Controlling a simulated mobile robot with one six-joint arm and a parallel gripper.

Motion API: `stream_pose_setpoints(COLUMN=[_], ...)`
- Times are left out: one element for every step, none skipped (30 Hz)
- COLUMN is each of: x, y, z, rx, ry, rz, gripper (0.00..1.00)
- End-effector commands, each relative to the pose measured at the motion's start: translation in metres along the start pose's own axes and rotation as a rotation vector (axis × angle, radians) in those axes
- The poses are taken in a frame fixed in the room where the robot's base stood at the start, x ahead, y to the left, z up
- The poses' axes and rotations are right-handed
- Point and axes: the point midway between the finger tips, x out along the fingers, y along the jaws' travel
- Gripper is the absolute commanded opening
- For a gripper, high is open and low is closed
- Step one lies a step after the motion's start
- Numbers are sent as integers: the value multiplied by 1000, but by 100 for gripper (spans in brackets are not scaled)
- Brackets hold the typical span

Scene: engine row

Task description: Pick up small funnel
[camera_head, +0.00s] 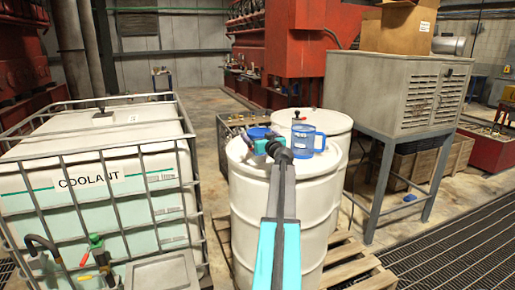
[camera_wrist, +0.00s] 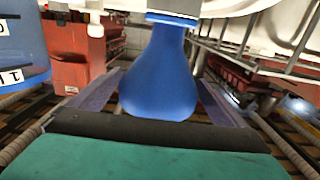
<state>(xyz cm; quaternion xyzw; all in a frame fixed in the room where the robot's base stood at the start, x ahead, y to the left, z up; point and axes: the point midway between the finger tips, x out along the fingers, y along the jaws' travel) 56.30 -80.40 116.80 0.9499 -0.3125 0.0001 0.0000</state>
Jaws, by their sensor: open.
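The small funnel (camera_head: 258,132) is blue and sits on top of the white drum (camera_head: 262,215), left of a blue measuring jug (camera_head: 306,140). My gripper (camera_head: 268,147) is at the funnel, at the near side of it, and hides part of it. In the wrist view the blue funnel (camera_wrist: 162,65) stands between the two fingers of my open gripper (camera_wrist: 161,82), and its wide body fills most of the gap. I cannot tell whether either finger touches it.
The jug also shows in the wrist view (camera_wrist: 20,45), upside down at the left edge. A second white drum (camera_head: 335,122) stands behind. A caged coolant tank (camera_head: 95,150) is at left, and a grey cabinet (camera_head: 400,95) on legs is at right.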

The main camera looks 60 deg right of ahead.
Motion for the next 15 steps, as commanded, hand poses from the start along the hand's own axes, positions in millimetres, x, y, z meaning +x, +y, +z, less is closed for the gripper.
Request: stream_pose_setpoints(x=[0,0,0,0,0,0,0,0,0,0,0,0,0,0,0], y=[0,0,0,0,0,1,1,1,1,1,1,1,1,1,1], z=[0,0,0,0,0,0,0,0,0,0,0,0,0,0,0], rx=[0,0,0,0,0,0,0,0,0,0,0,0,0,0,0], ry=[0,0,0,0,0,0,0,0,0,0,0,0,0,0,0], rz=[0,0,1,1,1,1,1,1,1,1,1,1,1,1,1], gripper=[96,96,96,96,96,96,96,96,96,96,95,88,83,78,71])
